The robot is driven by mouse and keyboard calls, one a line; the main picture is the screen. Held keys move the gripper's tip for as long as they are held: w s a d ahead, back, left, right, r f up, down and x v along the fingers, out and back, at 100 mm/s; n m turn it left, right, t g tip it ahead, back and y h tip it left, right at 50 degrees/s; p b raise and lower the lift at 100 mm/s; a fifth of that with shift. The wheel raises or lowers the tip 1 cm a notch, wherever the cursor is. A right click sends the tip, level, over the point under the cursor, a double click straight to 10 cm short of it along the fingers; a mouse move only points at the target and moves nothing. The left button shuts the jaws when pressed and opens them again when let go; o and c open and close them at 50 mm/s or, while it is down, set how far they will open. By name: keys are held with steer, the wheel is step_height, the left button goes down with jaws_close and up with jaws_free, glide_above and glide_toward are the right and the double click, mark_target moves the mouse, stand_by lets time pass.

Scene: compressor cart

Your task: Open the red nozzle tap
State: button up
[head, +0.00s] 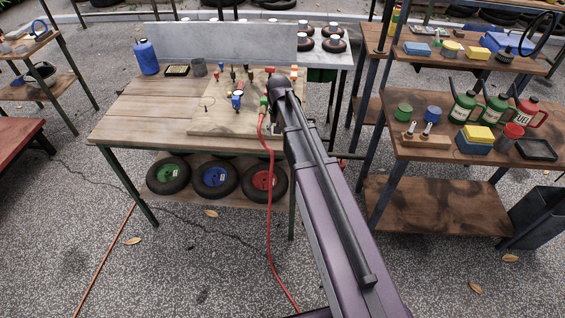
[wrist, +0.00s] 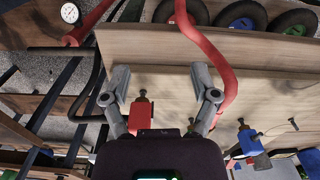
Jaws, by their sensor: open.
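The red nozzle tap (wrist: 140,116) shows in the wrist view as a red block with a dark stub, close to the left finger. My gripper (wrist: 160,76) is open, with its two grey fingers spread over the wooden board (wrist: 170,84). The tap lies between the fingers, nearer the left one; I cannot tell whether they touch. The lower part of the tap is hidden by the gripper body. In the head view my arm covers the gripper and this part of the board.
A red hose (wrist: 206,45) runs past the right finger; it hangs off the bench in the head view (head: 271,190). A blue tap (wrist: 248,139) stands to the right. Several other fittings stand on the board. Wheels (head: 214,177) lie below the bench top (head: 140,112).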

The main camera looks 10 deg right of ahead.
steer(key=s+f+b, duration=0.4)
steer(key=f+b, duration=0.3)
steer(key=f, duration=0.1)
steer(key=shift+s+n, duration=0.3)
steer(key=shift+s, duration=0.1)
steer(key=shift+s, duration=0.1)
steer(key=s+n, duration=0.2)
steer(key=s, duration=1.4)
step_height(320, 180, up, 12)
steer(key=w+p, duration=0.1)
steer(key=p, duration=1)
steer(key=shift+p, duration=0.4)
